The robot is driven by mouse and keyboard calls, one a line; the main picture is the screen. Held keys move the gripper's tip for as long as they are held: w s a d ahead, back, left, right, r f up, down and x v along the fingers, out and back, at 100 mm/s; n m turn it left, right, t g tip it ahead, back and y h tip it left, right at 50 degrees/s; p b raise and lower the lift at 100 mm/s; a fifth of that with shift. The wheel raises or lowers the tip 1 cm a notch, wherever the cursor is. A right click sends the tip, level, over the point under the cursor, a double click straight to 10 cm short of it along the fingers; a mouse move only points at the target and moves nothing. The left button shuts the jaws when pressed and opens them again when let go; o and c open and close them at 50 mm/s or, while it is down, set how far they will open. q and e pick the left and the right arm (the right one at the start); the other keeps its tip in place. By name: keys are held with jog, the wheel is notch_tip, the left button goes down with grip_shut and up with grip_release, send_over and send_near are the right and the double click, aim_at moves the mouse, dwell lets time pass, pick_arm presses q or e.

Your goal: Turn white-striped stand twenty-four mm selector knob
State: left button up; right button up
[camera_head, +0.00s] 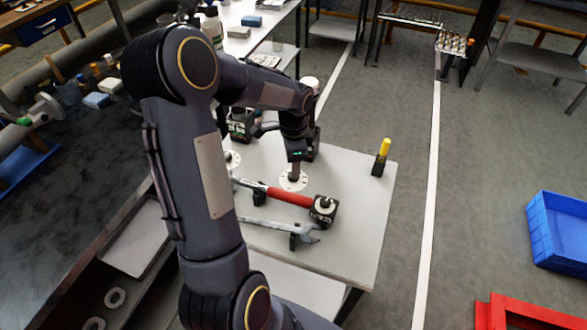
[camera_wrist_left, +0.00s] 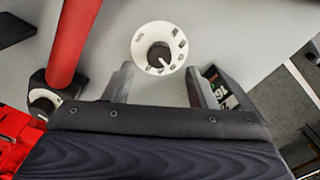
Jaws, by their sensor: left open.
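A dark selector knob (camera_wrist_left: 158,54) with a white pointer line sits in a round white dial plate (camera_wrist_left: 141,39) with dark markings, in the left wrist view. In the head view the white dial plate (camera_head: 293,184) lies on the pale table, and the knob is mostly hidden by my left gripper (camera_head: 294,169). In the left wrist view my left gripper (camera_wrist_left: 161,82) is open, with its fingers apart on either side below the dial. The knob is not between the fingertips in that picture; I cannot tell the height gap. My right gripper is not in view.
A red-handled tool (camera_head: 290,197) and a grey wrench (camera_head: 276,226) lie on the table (camera_head: 352,240) in front of the dial. A second white dial (camera_head: 232,159) is to the left. A yellow-handled tool (camera_head: 384,147) stands at the right edge.

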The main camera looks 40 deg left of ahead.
pick_arm(q)
jog(key=shift+r, duration=1.55)
jog(key=shift+s+d+r, duration=0.15)
jog(key=shift+s+r, duration=0.05)
jog(key=shift+r, duration=0.1)
jog(key=s+d+r+n+t+h, duration=0.2)
jog(key=s+d+r+n, duration=0.2)
jog(key=s+d, duration=0.3)
jog(key=s+d+r+n+t+h, duration=0.1)
jog(key=s+d+r+n+t, duration=0.2)
jog(key=s+d+r+n, duration=0.2)
jog(key=s+d+n, duration=0.1)
jog(key=s+d, duration=0.2)
jog(key=s, duration=0.4)
jog(key=shift+d+t+h, duration=0.15)
jog(key=shift+t+h, duration=0.15)
jog(key=shift+h, duration=0.1)
jog(key=shift+s, duration=0.1)
